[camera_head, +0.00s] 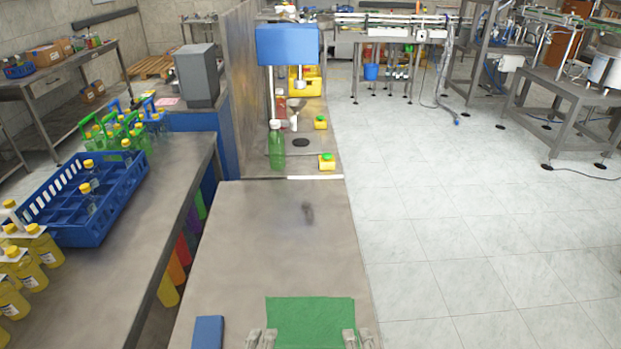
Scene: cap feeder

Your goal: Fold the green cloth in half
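The green cloth (310,316) lies flat on the grey table at the bottom of the head view. Its far edge and upper corners show; its near part is cut off by the picture's lower edge. My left gripper (262,339) is at the cloth's left edge. My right gripper (357,339) is at its right edge. Only the grippers' tips show, and I cannot tell whether they touch or grip the cloth.
A blue flat object (207,333) lies left of the cloth. The grey table (270,235) beyond is mostly clear, with a dark spot. A green bottle (276,146) stands farther back. A blue crate (92,212) and yellow bottles (40,245) stand on the left bench.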

